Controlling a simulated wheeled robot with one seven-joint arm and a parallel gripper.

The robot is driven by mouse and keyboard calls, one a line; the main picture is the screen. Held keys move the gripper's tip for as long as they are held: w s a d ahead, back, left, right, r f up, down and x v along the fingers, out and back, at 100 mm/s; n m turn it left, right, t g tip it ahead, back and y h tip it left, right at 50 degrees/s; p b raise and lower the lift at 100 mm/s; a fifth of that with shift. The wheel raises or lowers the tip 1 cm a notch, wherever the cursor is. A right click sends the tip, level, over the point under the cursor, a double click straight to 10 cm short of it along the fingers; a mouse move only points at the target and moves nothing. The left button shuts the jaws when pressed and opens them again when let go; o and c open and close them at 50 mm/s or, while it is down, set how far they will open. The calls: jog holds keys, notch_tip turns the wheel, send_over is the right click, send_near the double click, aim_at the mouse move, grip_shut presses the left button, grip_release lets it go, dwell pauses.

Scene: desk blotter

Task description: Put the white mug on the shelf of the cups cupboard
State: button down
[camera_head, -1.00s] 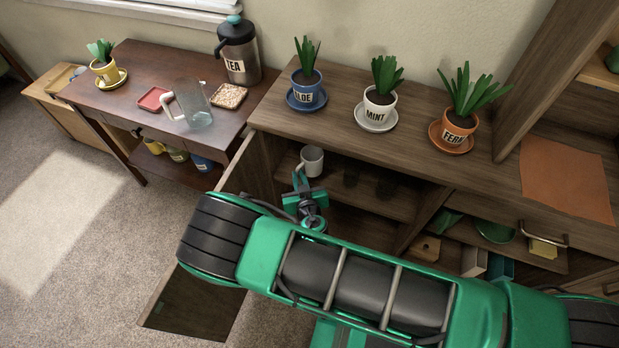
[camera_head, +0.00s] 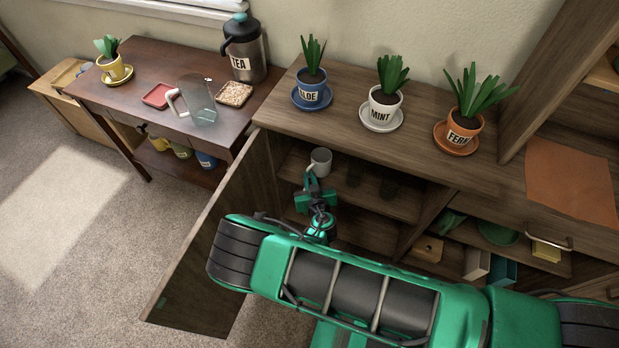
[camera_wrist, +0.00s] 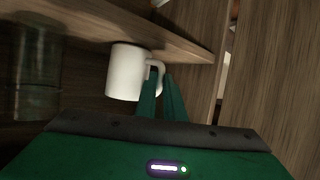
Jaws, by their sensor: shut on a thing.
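The white mug (camera_head: 321,158) is upright inside the open cupboard at the left end of the long cabinet, just under its top. My gripper (camera_head: 311,180) reaches in from the front and is shut on the mug's handle side. In the wrist view the two green fingers (camera_wrist: 162,98) close on the handle of the mug (camera_wrist: 124,72). The cupboard's upper shelf (camera_head: 400,205) lies below and right of the mug. I cannot tell whether the mug's base touches it. The open cupboard door (camera_head: 215,250) stands at the left.
Dark glasses (camera_head: 372,180) stand on the shelf right of the mug; one shows in the wrist view (camera_wrist: 38,75). Potted plants marked aloe (camera_head: 312,95), mint (camera_head: 384,103) and fern (camera_head: 462,130) stand on the cabinet top. A side table (camera_head: 135,90) holds a glass pitcher (camera_head: 199,103).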

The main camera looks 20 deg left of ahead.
jog(key=c, duration=1.9)
grip_release()
jog(key=shift+o, duration=0.2)
jog(key=v, duration=1.2)
